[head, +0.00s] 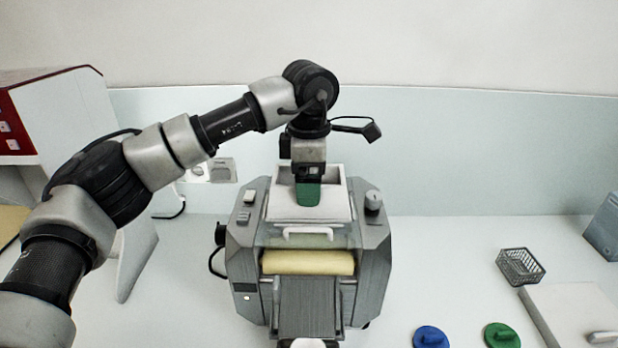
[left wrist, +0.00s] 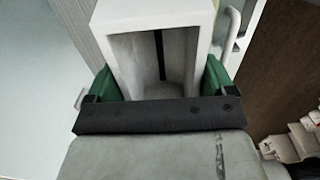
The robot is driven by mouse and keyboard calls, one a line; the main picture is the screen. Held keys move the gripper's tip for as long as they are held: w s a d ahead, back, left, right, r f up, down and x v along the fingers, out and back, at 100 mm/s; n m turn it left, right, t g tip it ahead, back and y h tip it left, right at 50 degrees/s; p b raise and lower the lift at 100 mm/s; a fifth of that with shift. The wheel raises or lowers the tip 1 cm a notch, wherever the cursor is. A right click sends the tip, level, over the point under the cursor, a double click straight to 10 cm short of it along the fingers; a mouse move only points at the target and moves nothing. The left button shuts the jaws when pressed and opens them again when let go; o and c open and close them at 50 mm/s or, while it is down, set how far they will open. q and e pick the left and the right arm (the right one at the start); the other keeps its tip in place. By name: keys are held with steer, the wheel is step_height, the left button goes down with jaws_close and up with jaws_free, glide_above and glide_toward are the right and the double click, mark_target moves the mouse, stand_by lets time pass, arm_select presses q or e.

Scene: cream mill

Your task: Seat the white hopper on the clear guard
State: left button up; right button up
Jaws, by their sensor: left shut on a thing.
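The white hopper (head: 327,209) is an open-topped box at the top of the grey mill (head: 246,262). The clear guard (head: 285,241), with a white handle on its front, shows just below the hopper's front. I cannot tell whether the hopper rests fully on it. My left gripper (head: 308,192) comes down from above with green fingers and is shut on the hopper. In the left wrist view the hopper (left wrist: 203,20) sits between the two green fingers, its dark slotted inside visible. My right gripper is not in view.
A cream roller (head: 308,262) lies below the guard, above a ribbed grey chute (head: 308,305). To the right are a blue disc (head: 431,338), a green disc (head: 501,336), a wire basket (head: 521,266) and a white board (head: 575,310). A red-and-white cabinet (head: 60,105) stands left.

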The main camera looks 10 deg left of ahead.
arm_select(q)
steer(key=shift+f, duration=0.25)
stand_by(0.7)
steer(key=o, duration=0.8)
steer(key=shift+r+b, duration=1.1)
steer(key=shift+r, duration=4.35)
steer(key=shift+f, duration=0.1)
